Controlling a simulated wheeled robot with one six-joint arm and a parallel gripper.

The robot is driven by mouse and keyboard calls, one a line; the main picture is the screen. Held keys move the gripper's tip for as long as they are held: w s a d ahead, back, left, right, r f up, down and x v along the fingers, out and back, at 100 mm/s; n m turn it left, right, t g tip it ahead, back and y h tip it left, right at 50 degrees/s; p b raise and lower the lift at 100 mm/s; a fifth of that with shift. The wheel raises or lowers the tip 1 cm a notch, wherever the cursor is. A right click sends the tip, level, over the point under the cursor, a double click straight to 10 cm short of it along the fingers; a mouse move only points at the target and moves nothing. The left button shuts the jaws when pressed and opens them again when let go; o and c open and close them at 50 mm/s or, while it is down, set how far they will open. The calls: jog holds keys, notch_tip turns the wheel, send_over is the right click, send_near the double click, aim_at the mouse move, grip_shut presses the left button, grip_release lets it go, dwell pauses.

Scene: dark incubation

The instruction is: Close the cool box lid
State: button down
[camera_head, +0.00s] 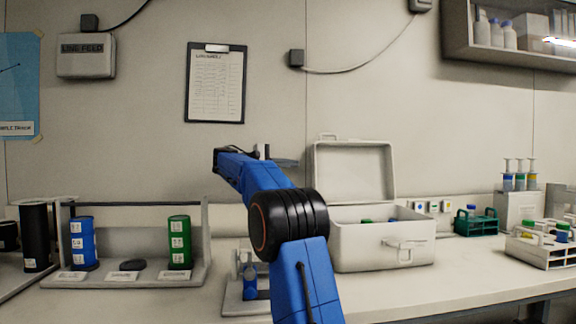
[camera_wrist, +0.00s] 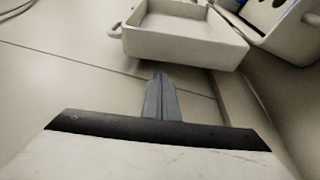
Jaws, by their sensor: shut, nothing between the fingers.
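The cool box (camera_head: 386,242) is a pale grey-white case standing on the bench, right of my arm in the head view. Its lid (camera_head: 353,173) is open and stands upright at the back. Small blue and green tops show inside the box. In the wrist view the lid (camera_wrist: 185,32) is at the top centre and part of the box (camera_wrist: 285,35) is at the top right. My gripper (camera_wrist: 161,80) is shut and empty, its fingertips just short of the lid and apart from it in the picture. In the head view my gripper (camera_head: 283,162) is left of the lid, partly hidden by my arm.
A rack with a blue bottle (camera_head: 82,243) and a green bottle (camera_head: 179,242) stands left on the bench. A green tube rack (camera_head: 476,222) and a white tube rack (camera_head: 545,247) stand right. A wall with a clipboard (camera_head: 215,84) is behind.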

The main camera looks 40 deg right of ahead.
jog(key=shift+x, duration=3)
jog(key=shift+s+a, duration=0.1)
